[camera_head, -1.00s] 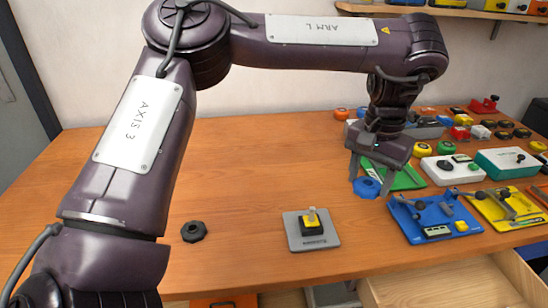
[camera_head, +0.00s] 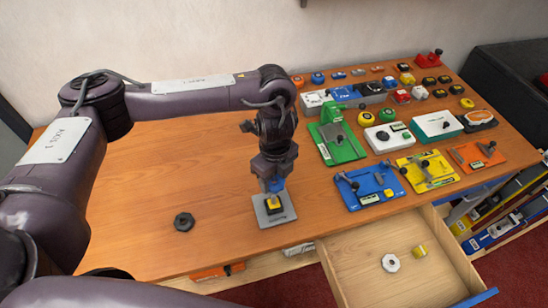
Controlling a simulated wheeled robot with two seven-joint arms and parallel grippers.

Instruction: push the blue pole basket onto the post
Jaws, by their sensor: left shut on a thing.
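My left gripper (camera_head: 272,188) points straight down over the grey plate (camera_head: 286,217) near the front of the bench. It is shut on the blue pole basket (camera_head: 277,185), which shows as a small patch of blue between the fingers. Just below the basket is the yellow and black block (camera_head: 272,203) on the plate. The post on that block is hidden by the gripper and basket, so I cannot tell whether the basket touches it or sits around it. My right gripper is not in view.
A black knob (camera_head: 184,221) lies left of the plate. A blue board (camera_head: 369,188) and a green board (camera_head: 338,144) stand to the right, with many small devices behind. An open drawer (camera_head: 345,270) juts out below the front edge.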

